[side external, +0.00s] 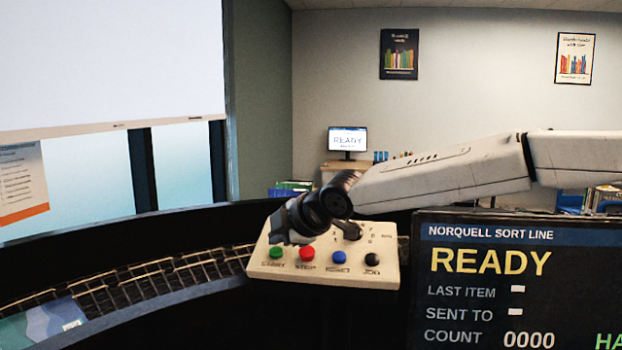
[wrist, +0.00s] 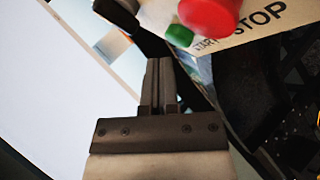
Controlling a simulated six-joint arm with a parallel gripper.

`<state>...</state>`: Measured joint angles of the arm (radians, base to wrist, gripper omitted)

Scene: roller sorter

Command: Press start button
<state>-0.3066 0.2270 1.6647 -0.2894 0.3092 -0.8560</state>
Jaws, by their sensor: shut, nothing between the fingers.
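The green start button (side external: 276,253) is at the left end of the row on a cream control box (side external: 262,272). In the wrist view the green button (wrist: 179,36) sits beside the "START" lettering, just beyond my gripper (wrist: 158,62) and slightly to its right. A gap shows between the fingertips and the button. The fingers are shut with nothing between them. In the side view my gripper (side external: 290,238) hangs over the left part of the box, just above the green button; its fingertips are hard to make out there.
A red stop button (side external: 306,253) is right beside the green one, then a blue button (side external: 339,257) and a black button (side external: 372,259). A roller track (side external: 150,282) runs left. A screen (side external: 515,280) reading READY stands at right.

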